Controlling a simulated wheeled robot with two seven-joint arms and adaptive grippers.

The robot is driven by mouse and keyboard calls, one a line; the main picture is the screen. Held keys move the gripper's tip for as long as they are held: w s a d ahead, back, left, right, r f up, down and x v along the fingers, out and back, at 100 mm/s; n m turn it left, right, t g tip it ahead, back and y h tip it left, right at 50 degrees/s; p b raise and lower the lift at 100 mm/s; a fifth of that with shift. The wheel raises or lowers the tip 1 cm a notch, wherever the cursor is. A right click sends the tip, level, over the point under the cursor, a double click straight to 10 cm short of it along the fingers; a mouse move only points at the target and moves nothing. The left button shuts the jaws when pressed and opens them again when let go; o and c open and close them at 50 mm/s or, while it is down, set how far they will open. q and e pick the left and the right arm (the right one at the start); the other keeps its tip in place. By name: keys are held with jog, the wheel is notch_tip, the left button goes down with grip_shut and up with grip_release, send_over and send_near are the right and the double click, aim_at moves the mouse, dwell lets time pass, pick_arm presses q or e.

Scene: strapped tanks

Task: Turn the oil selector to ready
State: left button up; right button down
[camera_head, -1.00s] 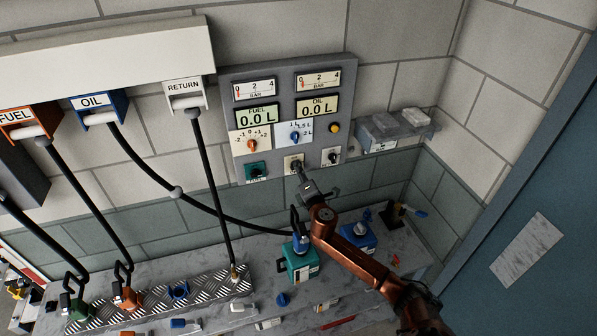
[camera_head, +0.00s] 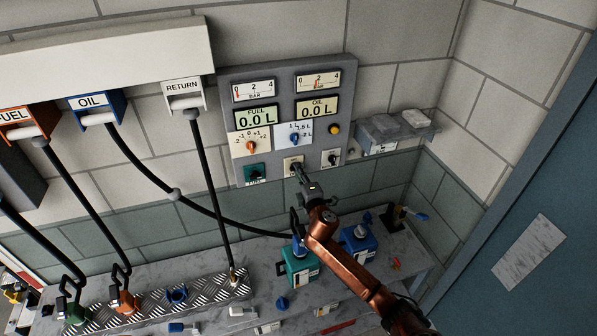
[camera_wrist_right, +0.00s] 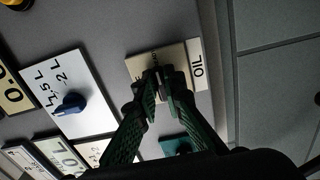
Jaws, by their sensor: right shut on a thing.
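The oil selector (camera_head: 289,160) is a small knob on a beige plate in the middle of the wall panel's bottom row. My right gripper (camera_head: 297,170) reaches up to it from below. In the right wrist view, its two green ribbed fingers (camera_wrist_right: 161,84) are closed together on the selector knob, in front of the beige plate (camera_wrist_right: 140,68), which has an "OIL" label strip (camera_wrist_right: 198,68). The fingers hide most of the knob and the plate's markings, so its exact setting cannot be read. My left gripper is not in view.
A green selector (camera_head: 255,174) and a white-plated selector (camera_head: 331,159) flank the oil selector closely. The oil gauge (camera_head: 318,82) has its red needle near mid-scale. A teal can (camera_head: 299,267) and a blue can (camera_head: 359,245) stand on the bench below my arm.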

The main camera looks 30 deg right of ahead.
jog(key=c, duration=2)
grip_release()
jog(key=v, duration=1.2)
